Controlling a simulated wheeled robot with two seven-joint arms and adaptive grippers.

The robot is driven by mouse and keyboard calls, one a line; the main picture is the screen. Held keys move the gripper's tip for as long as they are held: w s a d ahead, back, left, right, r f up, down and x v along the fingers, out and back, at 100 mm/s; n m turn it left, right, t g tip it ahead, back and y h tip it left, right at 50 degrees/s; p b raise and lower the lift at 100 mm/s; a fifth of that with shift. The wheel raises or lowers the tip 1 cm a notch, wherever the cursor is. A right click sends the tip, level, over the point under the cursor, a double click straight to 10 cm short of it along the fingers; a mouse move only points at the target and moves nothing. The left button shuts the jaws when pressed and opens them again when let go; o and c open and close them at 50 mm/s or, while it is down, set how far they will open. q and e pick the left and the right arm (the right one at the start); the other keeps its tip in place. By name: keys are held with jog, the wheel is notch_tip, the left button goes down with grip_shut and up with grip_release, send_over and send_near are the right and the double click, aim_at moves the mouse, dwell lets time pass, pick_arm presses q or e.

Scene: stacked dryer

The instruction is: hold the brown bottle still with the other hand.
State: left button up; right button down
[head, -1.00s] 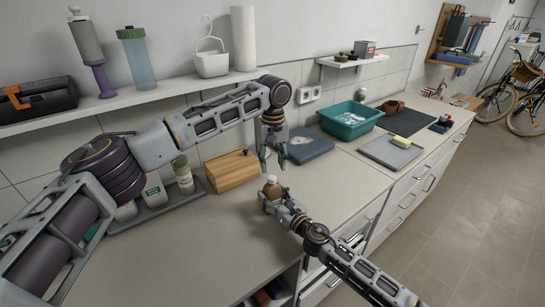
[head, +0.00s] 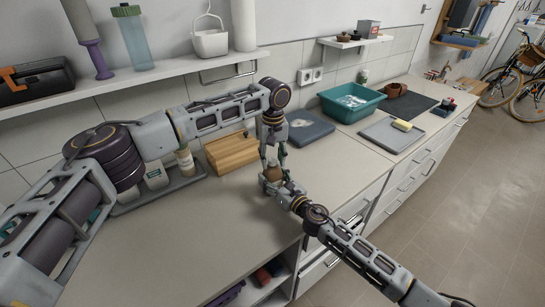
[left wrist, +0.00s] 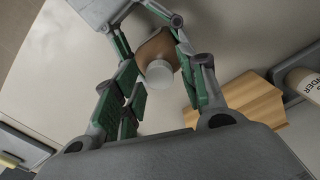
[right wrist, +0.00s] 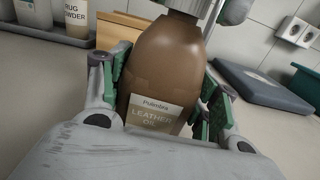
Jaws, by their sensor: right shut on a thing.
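The brown bottle (head: 273,173) stands upright on the worktop near its front edge. In the right wrist view the bottle (right wrist: 165,75) shows a label reading "LEATHER OIL". My right gripper (head: 278,186) is shut on the bottle's body, with a finger on each side of it. My left gripper (head: 273,160) points down from above, around the top of the bottle. In the left wrist view its open fingers (left wrist: 150,95) stand either side of the white cap (left wrist: 159,73), with a gap visible beside the cap.
A wooden box (head: 232,152) stands behind and left of the bottle. A grey-blue flat case (head: 308,128) lies behind it, with a teal basin (head: 350,103) to the right. Containers stand in a grey tray (head: 160,195) at left. The front worktop is clear.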

pick_arm(q)
grip_shut()
pick_arm(e)
jog(key=shift+f, duration=0.15)
pick_arm(q)
jog(key=m, duration=0.4)
jog(key=shift+m, duration=0.3)
jog(key=m, duration=0.4)
jog(key=shift+m, duration=0.3)
jog(key=m, duration=0.9)
jog(key=shift+w, duration=0.1)
jog(key=shift+o, duration=1.3)
grip_release()
jog(key=shift+r, duration=0.15)
